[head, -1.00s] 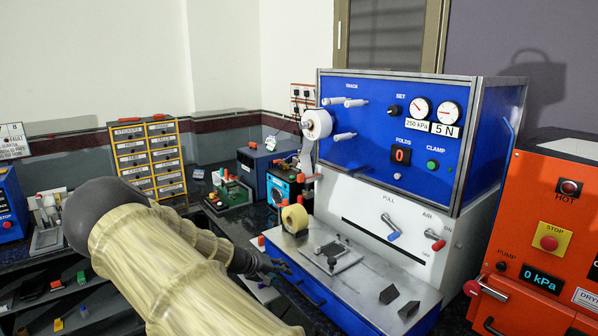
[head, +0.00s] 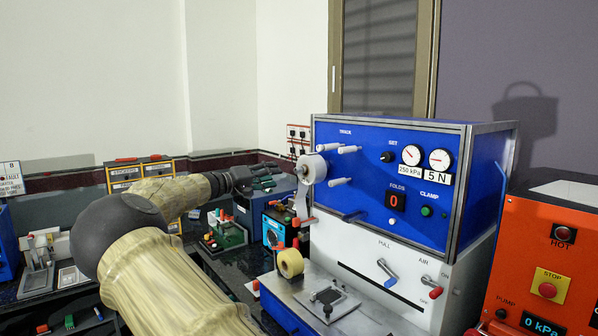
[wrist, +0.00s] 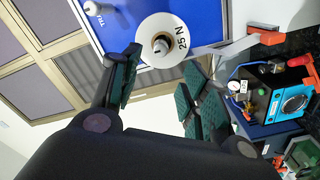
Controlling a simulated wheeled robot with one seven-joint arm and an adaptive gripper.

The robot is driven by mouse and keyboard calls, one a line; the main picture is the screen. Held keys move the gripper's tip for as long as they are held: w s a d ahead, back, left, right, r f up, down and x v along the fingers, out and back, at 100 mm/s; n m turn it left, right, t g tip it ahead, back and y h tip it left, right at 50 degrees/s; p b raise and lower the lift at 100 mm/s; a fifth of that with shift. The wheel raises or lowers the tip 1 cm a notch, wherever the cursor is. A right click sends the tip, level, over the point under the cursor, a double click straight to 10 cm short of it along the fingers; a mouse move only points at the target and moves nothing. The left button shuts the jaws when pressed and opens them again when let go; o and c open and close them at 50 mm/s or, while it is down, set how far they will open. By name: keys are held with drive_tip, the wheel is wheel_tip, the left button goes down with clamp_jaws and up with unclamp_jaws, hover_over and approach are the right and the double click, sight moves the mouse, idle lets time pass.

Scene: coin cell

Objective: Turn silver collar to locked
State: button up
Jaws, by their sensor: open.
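A white roll (head: 312,168) marked 25 N sits on a peg at the left of the blue machine panel. It also shows in the wrist view (wrist: 148,28). My gripper (head: 272,176) is just left of the roll. In the wrist view my gripper (wrist: 164,62) has its green-padded fingers spread, one on each side of the hub's line and apart from it. Nothing is held.
White pegs (head: 347,150) stick out of the panel right of the roll. An orange-ended arm (wrist: 268,36) juts out near the roll. A yellow roll (head: 290,263) stands on the metal deck below. A small blue device (wrist: 292,104) sits behind and below my gripper.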

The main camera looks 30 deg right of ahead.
sight(295, 171)
drive_tip(key=d+p, duration=0.2)
drive_tip(key=d, duration=0.1)
drive_tip(key=d+p, duration=0.1)
drive_tip(key=d, duration=0.2)
drive_tip(key=d+p, duration=0.2)
drive_tip(key=d, duration=0.1)
drive_tip(key=shift+w+p, duration=0.3)
drive_tip(key=shift+w, duration=0.05)
drive_tip(key=shift+d+f, duration=0.1)
drive_tip(key=shift+d, duration=0.5)
clamp_jaws()
